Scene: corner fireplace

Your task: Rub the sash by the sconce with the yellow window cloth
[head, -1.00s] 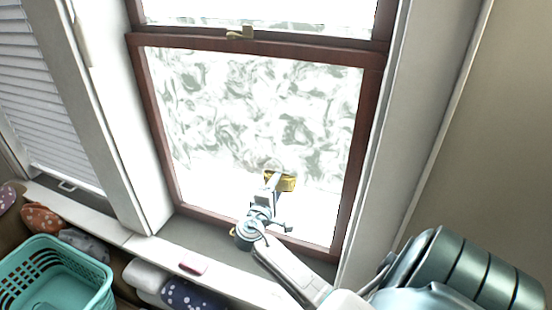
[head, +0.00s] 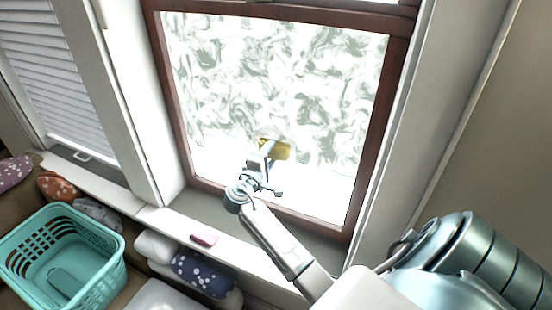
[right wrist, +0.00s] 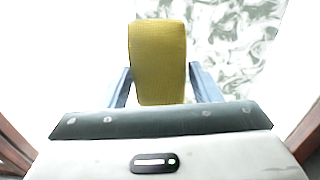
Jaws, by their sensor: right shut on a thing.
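The sash (head: 181,110) is a dark red-brown window frame. Its pane (head: 270,80) has grey-green swirling smears over the upper and middle part, with a clear white strip along the bottom. The yellow window cloth (head: 275,149) is at the lower pane, near the smears' lower edge. My right gripper (head: 265,158) is shut on it; whether the cloth touches the glass is hard to tell. In the right wrist view the cloth (right wrist: 158,62) stands between the two blue-grey fingers, with smears to its right. My left gripper is not in view, and no sconce shows.
A teal laundry basket (head: 62,255) stands at the lower left. A second window with blinds (head: 55,75) is at the left, and a bare wall (head: 480,120) at the right.

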